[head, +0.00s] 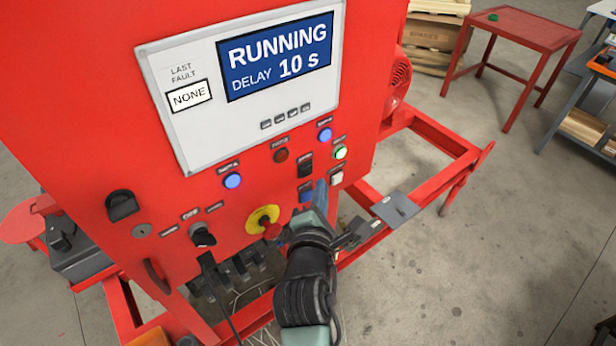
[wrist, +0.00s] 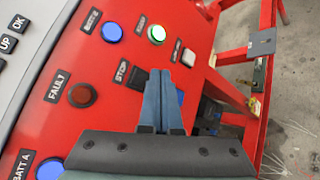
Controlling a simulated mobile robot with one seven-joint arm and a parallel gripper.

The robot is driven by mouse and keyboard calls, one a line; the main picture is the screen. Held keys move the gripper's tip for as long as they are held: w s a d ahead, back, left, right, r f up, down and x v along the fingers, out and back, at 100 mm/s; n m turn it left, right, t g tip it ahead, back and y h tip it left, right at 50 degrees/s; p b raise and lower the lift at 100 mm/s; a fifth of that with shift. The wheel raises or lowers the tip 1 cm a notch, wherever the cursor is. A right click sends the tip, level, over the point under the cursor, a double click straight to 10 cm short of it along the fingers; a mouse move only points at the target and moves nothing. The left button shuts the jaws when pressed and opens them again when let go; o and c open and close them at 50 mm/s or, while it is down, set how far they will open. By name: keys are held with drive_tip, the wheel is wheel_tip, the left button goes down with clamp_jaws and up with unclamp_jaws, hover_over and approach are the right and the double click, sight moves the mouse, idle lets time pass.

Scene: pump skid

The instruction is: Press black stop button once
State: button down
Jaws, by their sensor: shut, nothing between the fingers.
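The black stop button (head: 305,168) is on the red panel, below the screen and left of the white button. In the wrist view the black button (wrist: 136,78) sits beside its STOP label, just left of my fingertips, which cover part of its right side. My gripper (head: 320,184) is shut and empty, in front of the panel below and right of the button. In the wrist view my gripper (wrist: 161,73) shows two blue-grey fingers pressed together. I cannot tell whether the tips touch the panel. The screen (head: 278,55) reads RUNNING, DELAY 10 s.
A green-lit button (head: 341,153) and a white button (head: 336,178) are close to the right. A blue button (head: 306,196) lies below, partly behind my fingers. A red emergency knob on a yellow base (head: 263,219) is lower left. A grey plate (head: 395,208) juts out at right.

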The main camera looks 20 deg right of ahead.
sight(313, 172)
drive_tip(key=shift+w+a, duration=0.3)
drive_tip(key=shift+w, duration=0.35)
drive_tip(key=shift+w+r, duration=0.1)
idle(1.6)
drive_tip(key=shift+w+a, duration=0.1)
drive_tip(key=shift+w, duration=0.2)
drive_tip(key=shift+w+a, duration=0.2)
drive_tip(key=shift+w, duration=0.15)
idle(0.7)
drive_tip(key=shift+s+d+p, duration=0.35)
drive_tip(key=shift+s+p, duration=0.15)
drive_tip(key=shift+s, duration=0.3)
